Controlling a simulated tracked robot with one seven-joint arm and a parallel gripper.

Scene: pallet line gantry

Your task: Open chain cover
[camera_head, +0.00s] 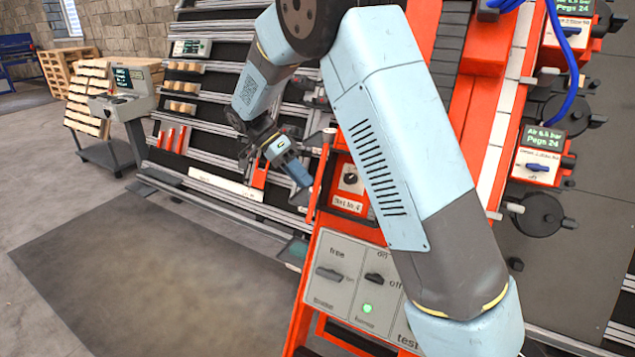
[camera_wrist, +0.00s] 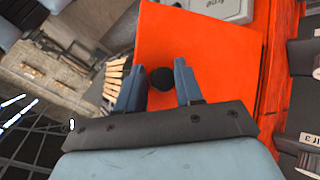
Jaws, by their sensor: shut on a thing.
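The chain cover appears to be the flat orange-red panel (camera_wrist: 205,55) that fills the middle of the wrist view. A round black knob (camera_wrist: 162,79) on it sits between the two blue-grey fingers of my gripper (camera_wrist: 154,68). My gripper is shut on this knob, though a gap seems to show beside it in the picture. In the head view my gripper (camera_head: 296,172) reaches the left side of a narrow red upright piece (camera_head: 321,178), probably the cover seen edge-on. The knob is hidden there, and the cover's hinge cannot be made out.
A control panel (camera_head: 345,280) with switches and a green lamp stands below the gripper on the orange frame. A red box with a dial (camera_head: 350,186) is just right of it. A slatted rack (camera_head: 205,125) stands behind. Open floor (camera_head: 150,280) lies at the left.

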